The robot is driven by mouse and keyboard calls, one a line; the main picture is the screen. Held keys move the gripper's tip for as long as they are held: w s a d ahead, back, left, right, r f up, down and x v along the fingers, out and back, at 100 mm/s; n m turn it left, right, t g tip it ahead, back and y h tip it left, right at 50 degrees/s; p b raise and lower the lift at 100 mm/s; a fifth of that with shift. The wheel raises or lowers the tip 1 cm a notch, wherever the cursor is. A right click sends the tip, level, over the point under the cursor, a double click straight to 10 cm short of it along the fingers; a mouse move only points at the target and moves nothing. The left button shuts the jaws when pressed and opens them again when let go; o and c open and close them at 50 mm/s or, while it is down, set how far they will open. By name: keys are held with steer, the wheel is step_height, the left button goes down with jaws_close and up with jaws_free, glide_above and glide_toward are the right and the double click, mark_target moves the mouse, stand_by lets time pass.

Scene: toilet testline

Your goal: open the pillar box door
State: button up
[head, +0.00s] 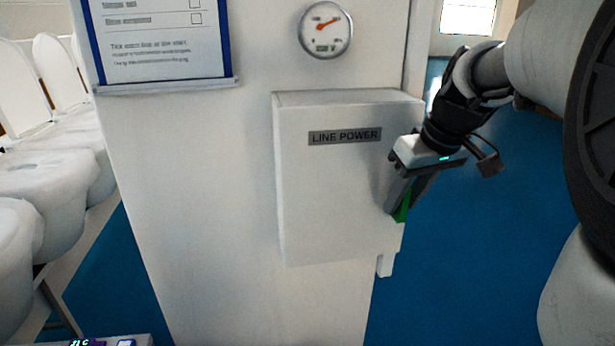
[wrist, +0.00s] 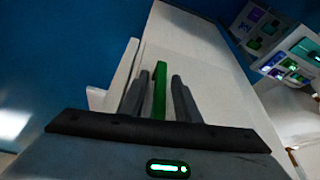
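The pillar box (head: 335,180) is a white box labelled LINE POWER on the front of the white pillar (head: 190,200). Its door looks shut. A green handle (head: 402,207) is at the door's lower right edge, mostly hidden by my gripper in the head view. My gripper (head: 398,205) reaches it from the right. In the wrist view the green handle (wrist: 159,90) stands between the two fingers of my gripper (wrist: 158,92). Narrow gaps show on both sides, so the fingers look open around it and not clamped.
A round gauge (head: 326,30) and a blue-framed notice (head: 160,40) are on the pillar above the box. White toilets (head: 50,170) stand in a row at the left. Blue floor (head: 470,240) is clear to the right of the box.

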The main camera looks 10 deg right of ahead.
steer(key=shift+c, duration=0.5)
jaws_close()
steer(key=shift+s+f, duration=0.1)
